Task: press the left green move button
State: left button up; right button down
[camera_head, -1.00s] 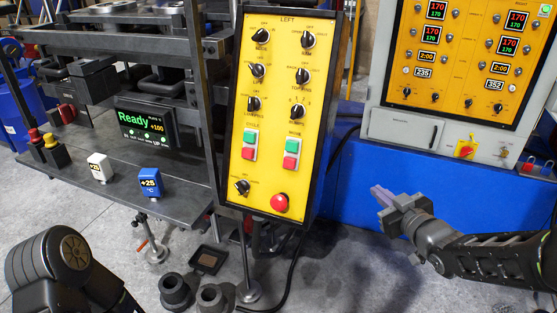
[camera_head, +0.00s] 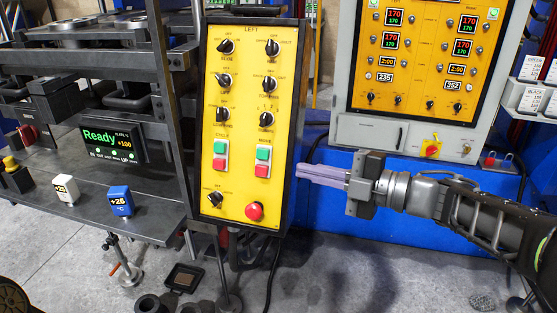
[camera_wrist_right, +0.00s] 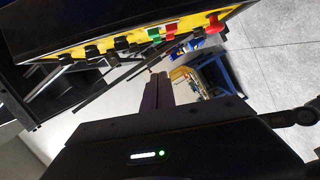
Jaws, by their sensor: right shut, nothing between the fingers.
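The yellow control panel (camera_head: 236,181) marked LEFT stands in the middle of the head view. Its right-hand button pair, whose label seems to read MOVE, has a green button (camera_head: 264,152) above a red button (camera_head: 262,169). The other pair, marked CYCLE, has a green button (camera_head: 221,147) above a red one. My right gripper (camera_head: 300,174) is shut and empty, its pale fingers pointing left, just right of the panel. Its fingers also show in the right wrist view (camera_wrist_right: 158,82), apart from the panel face. My left gripper is out of view.
A red mushroom button (camera_head: 254,211) and several black knobs protrude from the panel. A second yellow panel (camera_head: 384,75) stands behind on a grey cabinet. A dark press table (camera_head: 140,222) with a display reading Ready is at left. Open floor lies at lower right.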

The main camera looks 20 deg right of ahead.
aim_at(263, 154)
jog(key=w+a+f+p, duration=0.1)
jog(key=w+a, duration=0.4)
jog(key=w, duration=0.5)
jog(key=shift+w+f+p, duration=0.15)
jog(key=shift+f+p, duration=0.2)
jog(key=shift+f, duration=0.25)
